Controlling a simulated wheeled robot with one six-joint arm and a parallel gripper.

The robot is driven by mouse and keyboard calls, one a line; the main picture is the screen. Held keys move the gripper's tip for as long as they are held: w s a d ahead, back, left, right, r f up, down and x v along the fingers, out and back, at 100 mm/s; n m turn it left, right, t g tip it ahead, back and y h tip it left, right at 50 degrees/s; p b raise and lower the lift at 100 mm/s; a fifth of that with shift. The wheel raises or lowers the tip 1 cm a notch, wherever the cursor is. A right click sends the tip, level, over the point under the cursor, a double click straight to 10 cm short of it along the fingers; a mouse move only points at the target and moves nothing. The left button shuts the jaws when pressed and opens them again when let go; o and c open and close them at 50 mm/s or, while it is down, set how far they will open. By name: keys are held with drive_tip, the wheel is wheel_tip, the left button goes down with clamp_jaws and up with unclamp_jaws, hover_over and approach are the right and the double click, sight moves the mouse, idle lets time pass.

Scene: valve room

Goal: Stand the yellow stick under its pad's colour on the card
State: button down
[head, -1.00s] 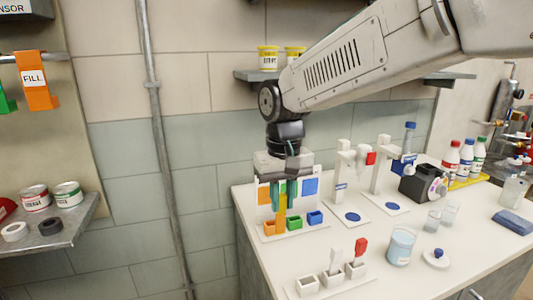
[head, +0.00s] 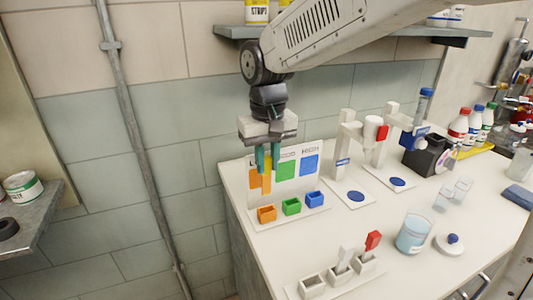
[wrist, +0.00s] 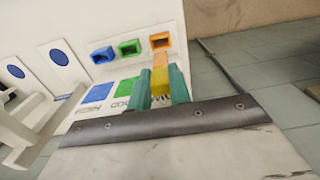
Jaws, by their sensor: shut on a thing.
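My gripper (head: 268,165) is shut on the yellow stick (head: 266,180), which hangs upright between its teal fingers. In the wrist view the stick (wrist: 160,80) runs away from the fingers (wrist: 160,90); an orange area shows at its far end, probably its pad. The white card (head: 318,175) stands upright with orange (head: 255,182), green (head: 285,170) and blue (head: 309,165) patches. The stick is in front of the orange patch and partly covers it. Its lower end is above the orange cup (head: 266,213), apart from it. Green (head: 291,206) and blue (head: 314,199) cups stand alongside.
A white rack (head: 340,277) with a white stick and a red-topped stick stands nearer on the counter. A beaker (head: 412,232) and a round lid (head: 449,244) are to its right. White stands with blue discs (head: 355,196) are right of the card.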

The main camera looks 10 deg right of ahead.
sight(267, 172)
drive_tip(key=shift+s+f, duration=0.1)
drive_tip(key=shift+f, duration=1.5)
drive_tip(key=shift+s+f, duration=0.15)
drive_tip(key=shift+f, duration=2.25)
idle(1.8)
drive_tip(key=c, duration=1.2)
unclamp_jaws()
drive_tip(key=shift+r, duration=0.1)
